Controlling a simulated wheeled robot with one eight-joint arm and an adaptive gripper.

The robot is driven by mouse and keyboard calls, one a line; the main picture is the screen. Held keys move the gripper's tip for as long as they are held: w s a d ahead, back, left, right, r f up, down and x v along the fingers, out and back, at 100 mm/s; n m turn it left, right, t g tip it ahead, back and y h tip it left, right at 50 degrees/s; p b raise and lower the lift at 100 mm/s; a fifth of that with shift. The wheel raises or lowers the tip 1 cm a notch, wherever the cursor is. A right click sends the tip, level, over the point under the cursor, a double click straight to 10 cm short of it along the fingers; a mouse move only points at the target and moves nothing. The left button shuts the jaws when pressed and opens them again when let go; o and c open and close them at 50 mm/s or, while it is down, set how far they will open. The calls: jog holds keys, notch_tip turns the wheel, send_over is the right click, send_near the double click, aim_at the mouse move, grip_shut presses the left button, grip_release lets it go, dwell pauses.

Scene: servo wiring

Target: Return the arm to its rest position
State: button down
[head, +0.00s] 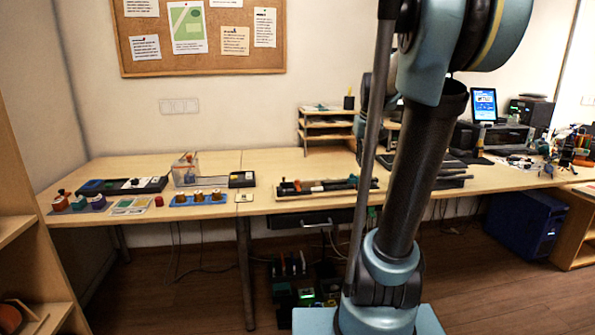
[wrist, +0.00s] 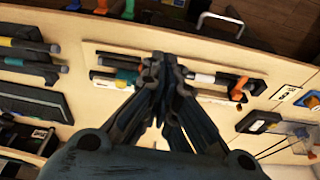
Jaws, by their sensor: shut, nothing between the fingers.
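My gripper (wrist: 158,75) shows in the wrist view with its dark fingers together and nothing between them. It hangs over the workbench, in front of a tool holder with orange, white and green parts. In the head view my blue and black arm rises through the right of the middle and hides part of the bench. My gripper cannot be made out clearly in the head view.
The long workbench (head: 262,203) carries a tool rack (head: 318,186), a clear box (head: 186,170), a black tray (head: 125,185) and small coloured parts. A tablet (head: 484,103) stands at the right. Wooden shelves (head: 30,230) stand at the left edge. Floor shows in front.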

jog(key=s+a+f, duration=0.2)
jog(key=s+f, duration=0.6)
jog(key=s, duration=0.5)
jog(key=s+a+f+m, duration=0.1)
jog(key=s+a+f, duration=0.1)
jog(key=s+f, duration=0.7)
jog(key=s, duration=0.3)
jog(key=shift+s+f+g, duration=0.25)
jog(key=shift+s+g, duration=0.15)
jog(key=shift+w+f, duration=0.2)
jog(key=shift+w, duration=0.3)
